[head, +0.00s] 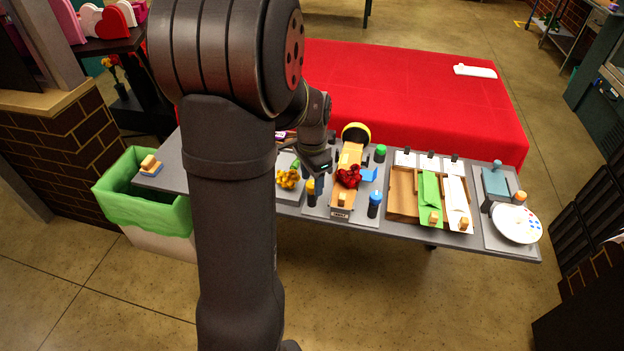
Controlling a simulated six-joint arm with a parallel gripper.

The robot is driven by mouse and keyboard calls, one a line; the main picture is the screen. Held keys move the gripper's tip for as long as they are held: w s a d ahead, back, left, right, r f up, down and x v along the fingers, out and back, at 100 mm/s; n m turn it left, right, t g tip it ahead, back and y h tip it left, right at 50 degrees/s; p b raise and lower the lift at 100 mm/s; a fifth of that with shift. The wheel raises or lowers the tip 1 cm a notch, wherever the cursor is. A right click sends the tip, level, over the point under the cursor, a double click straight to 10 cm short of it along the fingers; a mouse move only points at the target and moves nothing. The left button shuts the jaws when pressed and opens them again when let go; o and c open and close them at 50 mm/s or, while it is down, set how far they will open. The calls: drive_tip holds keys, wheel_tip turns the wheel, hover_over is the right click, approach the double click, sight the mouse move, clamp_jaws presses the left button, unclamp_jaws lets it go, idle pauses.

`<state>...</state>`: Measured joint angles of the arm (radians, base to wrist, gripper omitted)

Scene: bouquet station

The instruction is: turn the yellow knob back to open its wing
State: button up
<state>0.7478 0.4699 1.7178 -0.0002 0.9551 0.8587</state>
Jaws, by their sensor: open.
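The yellow knob (310,186) is the orange-yellow cap on a short dark post at the left front of the bouquet fixture. My gripper (320,170) is just above and slightly right of it, pointing down. Its fingers are small and dark here; the jaws look open, and I cannot tell whether they touch the knob. A red bouquet (348,177) lies on the tan wooden board (340,199) of the fixture. A blue flap (369,174) is at the bouquet's right. The yellow knob's wing cannot be made out; my gripper covers part of that side.
A blue knob (375,198) and a green knob (380,150) stand at the fixture's right. Yellow flowers (288,179) lie left. A wooden tray (402,188) with green and white sheets is right, then a white plate (516,226). A green-lined bin (145,205) is far left.

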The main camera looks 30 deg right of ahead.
drive_tip(key=shift+f, duration=0.3)
drive_tip(key=c, duration=1)
drive_tip(key=shift+o, duration=0.2)
